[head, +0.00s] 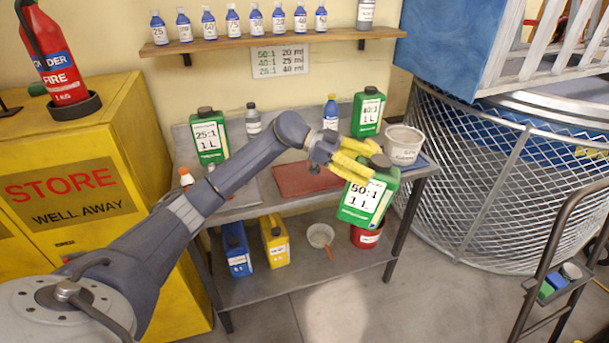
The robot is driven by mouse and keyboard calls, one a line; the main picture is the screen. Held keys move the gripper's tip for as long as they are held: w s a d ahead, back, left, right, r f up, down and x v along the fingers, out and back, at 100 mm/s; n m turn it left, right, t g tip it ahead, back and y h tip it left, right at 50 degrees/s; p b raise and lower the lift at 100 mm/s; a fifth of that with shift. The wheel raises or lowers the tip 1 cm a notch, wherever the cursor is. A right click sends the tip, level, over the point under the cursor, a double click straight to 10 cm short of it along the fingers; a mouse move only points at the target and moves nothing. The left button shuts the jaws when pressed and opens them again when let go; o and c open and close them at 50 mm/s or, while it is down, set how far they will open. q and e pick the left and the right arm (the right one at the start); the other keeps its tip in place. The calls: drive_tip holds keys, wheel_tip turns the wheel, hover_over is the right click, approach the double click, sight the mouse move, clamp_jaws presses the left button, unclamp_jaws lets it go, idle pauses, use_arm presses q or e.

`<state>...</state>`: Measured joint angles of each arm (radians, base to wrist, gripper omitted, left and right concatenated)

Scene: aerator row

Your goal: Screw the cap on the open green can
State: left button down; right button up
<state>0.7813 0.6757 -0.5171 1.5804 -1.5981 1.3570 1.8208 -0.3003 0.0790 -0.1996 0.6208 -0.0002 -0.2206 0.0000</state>
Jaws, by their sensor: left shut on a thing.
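My left gripper (360,162) is shut on a green can (371,200) labelled 50:1 1 L. The can is slightly tilted and held up in front of the bench's right end. A dark round cap or opening (380,160) shows on its top; I cannot tell which. A second green can (208,138), labelled 25:1 1 L, stands at the bench's back left with a dark top. A third green can (368,115), labelled 40:1 1 L, stands at the back right, also with a dark top. I make out no loose cap. My right gripper is not in view.
The lower shelf holds a blue can (237,250), a yellow can (275,242) and a red bucket (366,237). A yellow cabinet (150,130) stands left.

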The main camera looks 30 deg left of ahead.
use_arm(q)
drive_tip(key=w+a+r+n+t+y, duration=0.1)
drive_tip(key=w+a+r+n+t, duration=0.1)
drive_tip(key=a+r, duration=0.4)
drive_tip(key=w+a+r+n+t+y, duration=0.1)
drive_tip(key=w+a+r+n+t, duration=0.2)
drive_tip(key=a, duration=1)
drive_tip(key=w+a+r+n+t+y, duration=0.1)
drive_tip(key=w+a+r+t, duration=0.3)
drive_tip(key=a+r, duration=0.5)
drive_tip(key=shift+w+a+r+n, duration=0.35)
drive_tip(key=shift+w+r+n, duration=0.15)
drive_tip(key=shift+n, duration=0.2)
drive_tip(key=shift+t, duration=0.3)
wheel_tip(320, 180, down, 16)
drive_tip(key=shift+f, duration=2.15)
